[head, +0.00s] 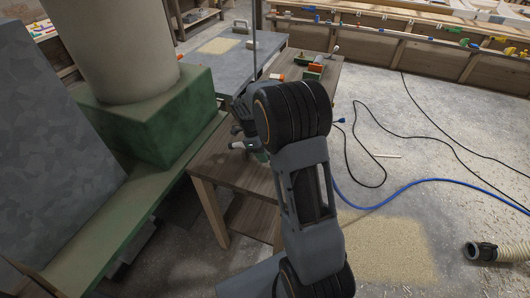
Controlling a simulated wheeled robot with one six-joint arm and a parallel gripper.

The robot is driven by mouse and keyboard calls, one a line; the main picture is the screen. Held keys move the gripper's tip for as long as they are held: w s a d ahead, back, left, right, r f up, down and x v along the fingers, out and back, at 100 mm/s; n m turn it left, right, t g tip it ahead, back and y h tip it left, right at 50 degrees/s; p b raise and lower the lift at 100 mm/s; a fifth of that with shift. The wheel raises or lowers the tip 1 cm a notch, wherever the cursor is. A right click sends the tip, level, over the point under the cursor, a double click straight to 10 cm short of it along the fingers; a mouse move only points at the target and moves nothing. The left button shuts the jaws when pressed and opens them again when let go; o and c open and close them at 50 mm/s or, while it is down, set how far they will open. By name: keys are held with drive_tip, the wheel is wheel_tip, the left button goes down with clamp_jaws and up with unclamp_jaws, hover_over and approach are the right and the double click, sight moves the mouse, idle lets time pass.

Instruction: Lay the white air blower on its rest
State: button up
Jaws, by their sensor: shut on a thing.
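My gripper (243,118) shows only in part at the left of my thick dark wrist, above the wooden workbench (215,168). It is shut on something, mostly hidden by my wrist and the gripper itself. A small pale piece (237,146) shows just below the gripper, in line with the white air blower, but it is too small to be sure. A dark green part shows beside it. I cannot tell whether the held thing touches the bench. I cannot make out the blower's rest.
A green machine (150,125) with a thick beige duct (115,45) stands left. A grey-topped table (215,55) is behind. A blue hose (430,188) and black cable (385,130) lie on the floor at right, near sawdust (385,245) and a ribbed hose end (490,251).

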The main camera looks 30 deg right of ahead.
drive_tip(key=shift+f+b, duration=0.3)
idle(0.5)
drive_tip(key=o, duration=1.2)
drive_tip(key=shift+c, duration=0.2)
drive_tip(key=shift+p+v, duration=3.15)
drive_tip(key=shift+v, duration=1.8)
